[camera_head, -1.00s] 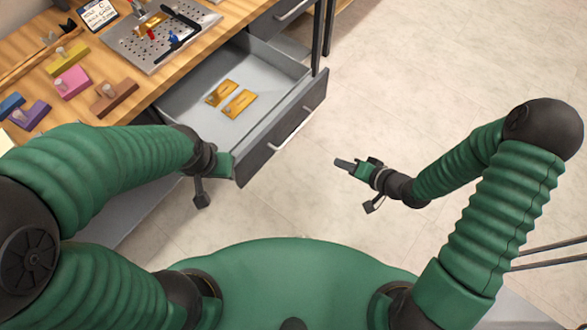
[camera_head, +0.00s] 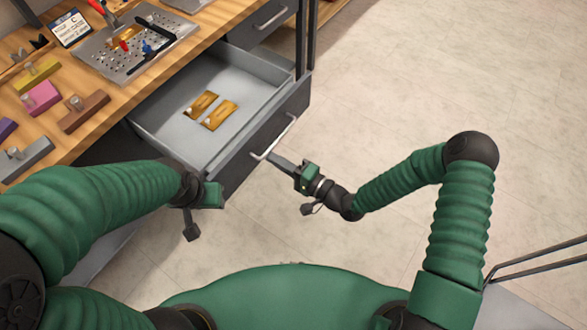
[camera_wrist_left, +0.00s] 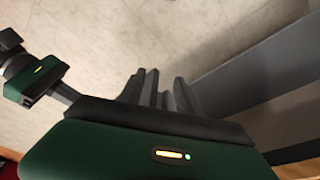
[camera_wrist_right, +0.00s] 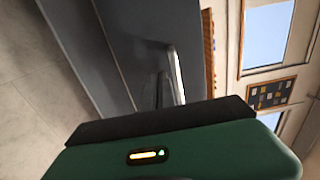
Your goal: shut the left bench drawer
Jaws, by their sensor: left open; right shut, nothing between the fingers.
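The left bench drawer (camera_head: 165,128) is pulled out, a grey tray with a dark front and a pale bar handle (camera_head: 275,137). Two brass plates (camera_head: 218,115) lie inside. My right gripper (camera_head: 271,158) is shut and empty, its fingertips at the near end of the handle; I cannot tell whether they touch it. The handle (camera_wrist_right: 177,75) and the fingers (camera_wrist_right: 160,88) also show in the right wrist view. My left gripper (camera_wrist_left: 165,88) is open in the left wrist view. In the head view its body is beside the drawer's near front corner, its fingers hidden.
The wooden bench top (camera_head: 100,95) carries a perforated metal plate (camera_head: 130,60) with clamps, and several coloured blocks. Another drawer (camera_head: 262,20) with a handle sits further along, by a dark bench leg (camera_head: 303,40). The floor (camera_head: 400,80) to the right is clear.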

